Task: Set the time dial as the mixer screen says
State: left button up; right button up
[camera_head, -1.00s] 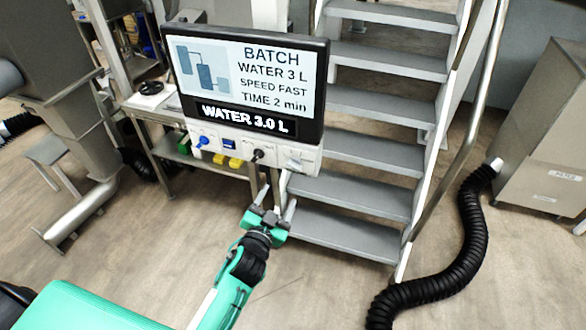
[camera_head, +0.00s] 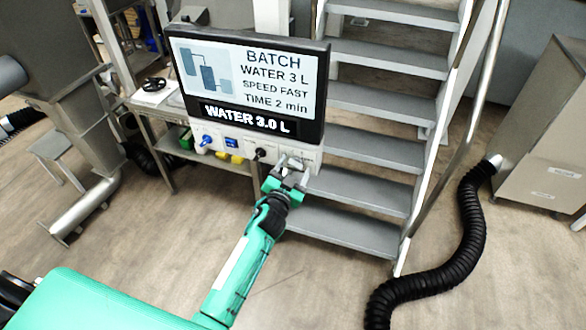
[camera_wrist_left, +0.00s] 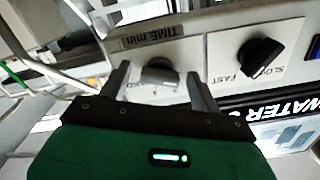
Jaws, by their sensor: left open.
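The mixer screen (camera_head: 250,82) reads BATCH, WATER 3 L, SPEED FAST, TIME 2 min, with WATER 3.0 L on a strip below. My left gripper (camera_head: 293,164) is open at the panel's right end. In the left wrist view its fingers (camera_wrist_left: 158,78) stand on either side of the time dial. I cannot tell whether they touch it or which mark it points to. My right gripper is not in view.
A black speed knob (camera_wrist_left: 260,55) marked SLOW and FAST sits beside the time dial. A blue knob (camera_head: 206,141) is at the panel's left. Metal stairs (camera_head: 375,145) rise close behind the panel. A black hose (camera_head: 465,240) lies on the floor at right.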

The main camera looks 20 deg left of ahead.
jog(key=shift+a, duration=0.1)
pick_arm(q)
jog(key=c, duration=1)
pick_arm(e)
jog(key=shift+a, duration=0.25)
pick_arm(q)
jog(key=shift+m, duration=0.3)
jog(key=shift+m+b, duration=0.8)
jog(key=shift+m, duration=3.3)
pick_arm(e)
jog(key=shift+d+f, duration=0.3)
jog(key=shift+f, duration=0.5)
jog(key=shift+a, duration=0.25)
pick_arm(q)
jog(key=o, duration=1)
